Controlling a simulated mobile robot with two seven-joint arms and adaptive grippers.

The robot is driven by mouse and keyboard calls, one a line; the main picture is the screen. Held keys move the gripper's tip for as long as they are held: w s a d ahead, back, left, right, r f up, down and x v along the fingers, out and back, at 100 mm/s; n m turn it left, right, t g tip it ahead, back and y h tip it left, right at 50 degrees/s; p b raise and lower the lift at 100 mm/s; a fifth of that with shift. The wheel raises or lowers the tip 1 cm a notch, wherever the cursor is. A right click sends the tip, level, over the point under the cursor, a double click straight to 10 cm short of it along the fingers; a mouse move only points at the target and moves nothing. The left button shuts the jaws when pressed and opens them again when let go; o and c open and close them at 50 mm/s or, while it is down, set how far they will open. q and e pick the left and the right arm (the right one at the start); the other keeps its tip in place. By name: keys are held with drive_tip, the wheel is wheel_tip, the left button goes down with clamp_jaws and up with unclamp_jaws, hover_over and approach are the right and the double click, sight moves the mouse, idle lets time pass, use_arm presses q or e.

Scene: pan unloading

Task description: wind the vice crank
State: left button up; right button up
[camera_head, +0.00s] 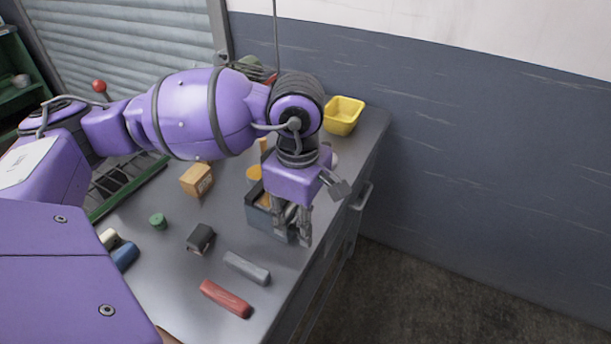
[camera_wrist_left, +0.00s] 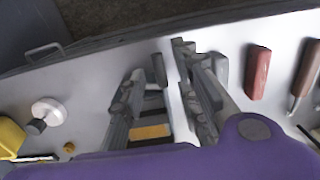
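I cannot make out a vice or its crank for certain. A red ball on a thin stem (camera_head: 99,86) stands behind my left arm at the upper left; what it is fixed to is hidden. My left gripper (camera_head: 292,228) points down over the right edge of the grey bench, its fingers apart with nothing visible held. It is beside a blue-grey box-like thing (camera_head: 262,217) that it partly covers. In the left wrist view the fingers (camera_wrist_left: 168,62) stand apart, with a yellow strip (camera_wrist_left: 150,131) showing between them. My right gripper is out of view.
The bench (camera_head: 180,290) holds a red bar (camera_head: 226,298), a grey bar (camera_head: 246,268), a dark block (camera_head: 200,238), a wooden block (camera_head: 196,179) and a green cylinder (camera_head: 158,221). A yellow bin (camera_head: 343,115) stands at the back. Open floor (camera_head: 430,295) lies to the right.

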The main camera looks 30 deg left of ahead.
use_arm(q)
drive_tip(key=shift+f, duration=0.5)
drive_tip(key=shift+c, duration=0.5)
clamp_jaws()
drive_tip(key=shift+w+r, duration=0.1)
drive_tip(key=shift+w, duration=0.05)
drive_tip(key=shift+w+d+r+g+b, duration=0.1)
drive_tip(key=shift+w+r+g+b, duration=0.2)
drive_tip(key=shift+g, duration=0.85)
drive_tip(key=shift+w+a+r+g+b, duration=0.15)
drive_tip(key=shift+w+r+g, duration=0.3)
drive_tip(key=shift+g, duration=0.65)
drive_tip(key=shift+w+d+r+g+b, duration=0.2)
drive_tip(key=shift+w+g, duration=0.3)
drive_tip(key=shift+g, duration=0.65)
